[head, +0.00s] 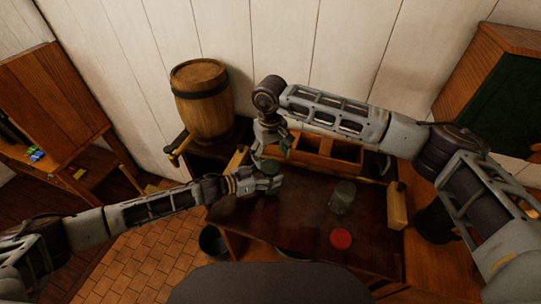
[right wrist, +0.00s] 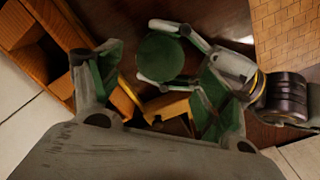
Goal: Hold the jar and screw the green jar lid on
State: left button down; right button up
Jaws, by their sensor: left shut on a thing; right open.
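The green lid (right wrist: 160,55) shows as a round disc between the fingers of my left gripper (right wrist: 165,52) in the right wrist view. In the head view the green lid (head: 270,166) is a dark disc at my left gripper (head: 266,182). My left gripper is shut on the jar under the lid; the jar's body is mostly hidden, and I cannot tell how the lid is seated. My right gripper (head: 272,149) is open above the lid, apart from it. Its spread fingers frame the lid in the right wrist view.
A clear glass jar (head: 342,197) stands on the dark table (head: 300,225), with a red lid (head: 341,238) in front of it. A wooden box with compartments (head: 328,150) lies along the back. A barrel (head: 202,100) stands back left.

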aim_at(270, 166)
jog(key=shift+r, duration=1.5)
jog(key=shift+f, duration=0.1)
jog(key=shift+f, duration=3.95)
jog(key=c, duration=1.1)
jog(key=o, duration=1.2)
jog(key=shift+c, duration=0.2)
jog(key=shift+r, duration=0.15)
